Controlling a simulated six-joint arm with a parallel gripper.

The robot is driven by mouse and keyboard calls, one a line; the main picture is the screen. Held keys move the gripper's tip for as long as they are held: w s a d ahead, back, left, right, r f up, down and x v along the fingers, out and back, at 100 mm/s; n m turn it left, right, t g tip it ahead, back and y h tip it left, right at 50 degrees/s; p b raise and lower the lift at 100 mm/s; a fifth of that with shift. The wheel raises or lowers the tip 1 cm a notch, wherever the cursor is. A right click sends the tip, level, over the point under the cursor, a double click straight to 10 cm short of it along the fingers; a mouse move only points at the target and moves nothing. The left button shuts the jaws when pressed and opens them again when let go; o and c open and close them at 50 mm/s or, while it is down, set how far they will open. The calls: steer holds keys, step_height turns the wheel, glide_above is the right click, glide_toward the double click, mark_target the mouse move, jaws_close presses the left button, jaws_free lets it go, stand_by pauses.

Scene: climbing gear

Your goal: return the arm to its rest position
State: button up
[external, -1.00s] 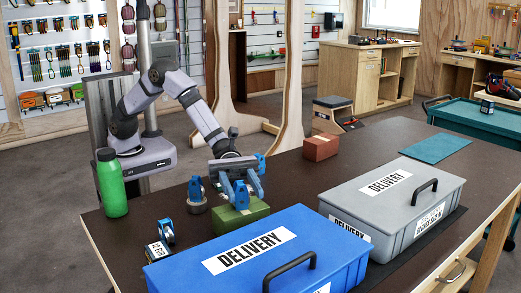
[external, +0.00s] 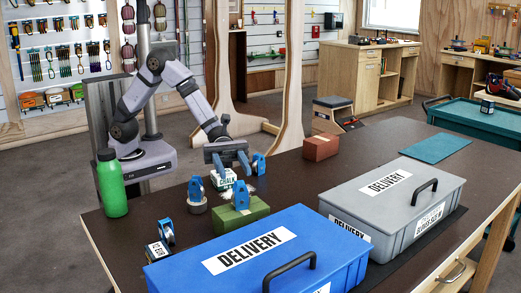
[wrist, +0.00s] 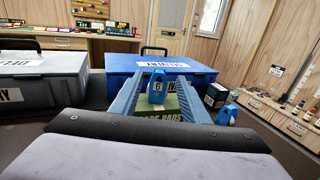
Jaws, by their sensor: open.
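My gripper (external: 231,167) is open and empty, raised above the table; it shows in the wrist view too (wrist: 160,82). Its two blue fingers stand apart. A green box (external: 232,217) lies on the table in front of and below the gripper, with a blue device (external: 240,196) upright on top. In the wrist view the blue device (wrist: 158,89) appears between the fingers, farther out. My arm is bent, with the forearm sloping down toward the table.
A white-and-green chalk block (external: 222,179) is below the gripper. Other blue devices (external: 195,188) stand nearby. A blue delivery box (external: 205,269) and a grey delivery box (external: 350,196) fill the front and right. A green bottle (external: 112,185) stands left; a brown brick (external: 320,147) is behind.

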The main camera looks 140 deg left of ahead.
steer(key=shift+s, duration=0.25)
stand_by(0.3)
